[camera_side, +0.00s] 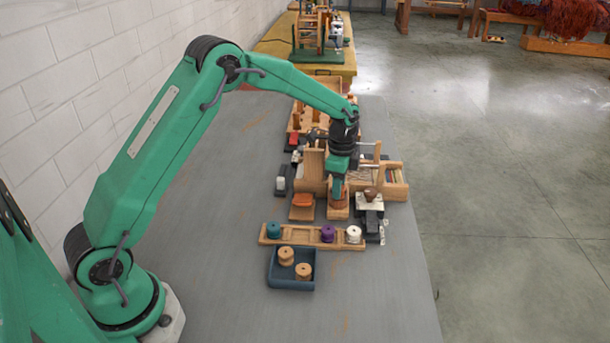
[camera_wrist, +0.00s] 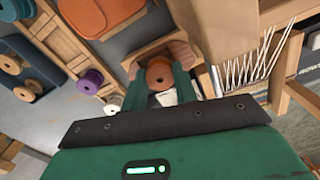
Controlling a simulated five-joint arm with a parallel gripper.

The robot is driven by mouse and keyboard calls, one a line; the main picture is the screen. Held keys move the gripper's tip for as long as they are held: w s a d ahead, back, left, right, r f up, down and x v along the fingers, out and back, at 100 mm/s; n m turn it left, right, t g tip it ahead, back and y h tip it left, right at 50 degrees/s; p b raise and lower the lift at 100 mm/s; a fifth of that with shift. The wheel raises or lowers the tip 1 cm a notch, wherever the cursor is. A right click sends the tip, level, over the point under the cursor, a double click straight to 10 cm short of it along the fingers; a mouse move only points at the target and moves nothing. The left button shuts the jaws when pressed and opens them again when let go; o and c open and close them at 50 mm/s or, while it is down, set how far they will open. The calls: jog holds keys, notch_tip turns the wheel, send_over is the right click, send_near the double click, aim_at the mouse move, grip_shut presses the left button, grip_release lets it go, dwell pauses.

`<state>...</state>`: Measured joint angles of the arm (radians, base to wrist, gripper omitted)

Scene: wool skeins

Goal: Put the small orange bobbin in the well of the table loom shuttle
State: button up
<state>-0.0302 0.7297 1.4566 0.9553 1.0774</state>
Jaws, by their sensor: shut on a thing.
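My gripper (camera_wrist: 158,88) is shut on the small orange bobbin (camera_wrist: 159,71), which shows between its two green fingers in the wrist view. In the side view my gripper (camera_side: 338,190) points down, with the orange-brown bobbin (camera_side: 337,203) at its tips. A light wooden piece (camera_side: 338,213) lies directly below, and its edge (camera_wrist: 150,48) shows behind the bobbin in the wrist view. It may be the shuttle, but the bobbin and fingers cover its middle. I cannot tell whether the bobbin touches it or sits in a well.
A wooden rack (camera_side: 270,238) holds teal, purple and white bobbins in front. A blue tray (camera_side: 291,283) holds two wooden bobbins. An orange pad (camera_side: 302,199) on a wooden base stands left. A wooden loom (camera_side: 392,190) stands close on the right. The grey table's left side is clear.

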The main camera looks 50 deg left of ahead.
jog(key=shift+f, duration=0.1)
jog(key=o, duration=1.3)
jog(key=shift+a, duration=0.1)
jog(key=shift+w+r, duration=0.15)
jog(key=shift+r, duration=1.75)
jog(key=shift+o, duration=0.6)
jog(key=shift+r, duration=1.95)
